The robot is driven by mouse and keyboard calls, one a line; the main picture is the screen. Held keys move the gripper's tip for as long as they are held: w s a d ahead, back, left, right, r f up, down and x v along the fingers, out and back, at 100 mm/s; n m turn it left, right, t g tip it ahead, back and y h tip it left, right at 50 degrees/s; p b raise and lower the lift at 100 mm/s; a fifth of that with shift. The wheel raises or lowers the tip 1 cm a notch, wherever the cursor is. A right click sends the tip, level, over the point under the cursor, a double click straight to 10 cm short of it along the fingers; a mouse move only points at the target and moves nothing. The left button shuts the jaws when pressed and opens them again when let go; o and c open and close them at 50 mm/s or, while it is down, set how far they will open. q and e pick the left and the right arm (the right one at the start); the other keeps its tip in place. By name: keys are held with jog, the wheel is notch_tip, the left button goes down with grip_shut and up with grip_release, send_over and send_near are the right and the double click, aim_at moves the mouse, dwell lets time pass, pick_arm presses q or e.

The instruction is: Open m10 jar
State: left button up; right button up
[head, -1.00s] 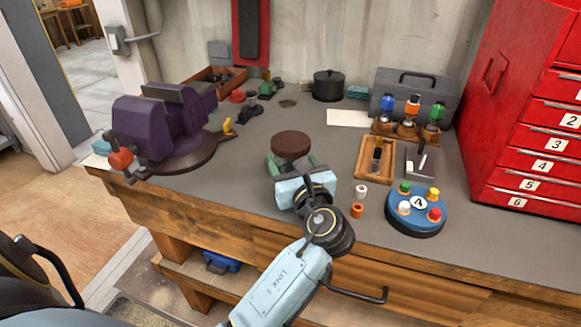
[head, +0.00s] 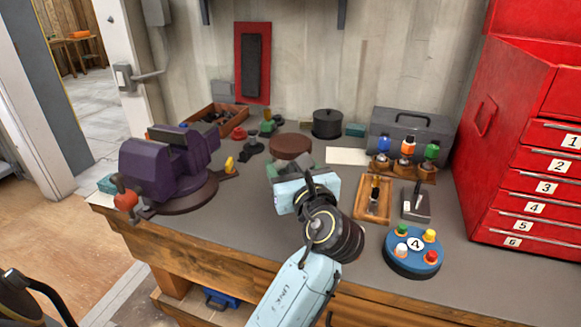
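A round brown lid (head: 290,146), apparently the top of the jar, shows at the middle of the bench, just beyond my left gripper. My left gripper (head: 288,163) has its green fingers on either side of the thing under the lid and appears shut on it. The jar's body is mostly hidden by the fingers and the pale blue gripper housing. No label reads on it. I cannot tell whether the jar touches the bench.
A purple vise (head: 165,168) stands at left. A blue round turntable (head: 413,262) with coloured pegs, a wooden tray (head: 373,198) and a rack of bottles (head: 408,170) are at right. A black pot (head: 327,122) and grey toolbox (head: 412,130) stand behind. Red drawers (head: 530,180) bound the right side.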

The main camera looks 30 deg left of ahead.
pick_arm(q)
jog(key=c, duration=0.7)
jog(key=shift+c, duration=0.2)
jog(key=shift+t, duration=0.3)
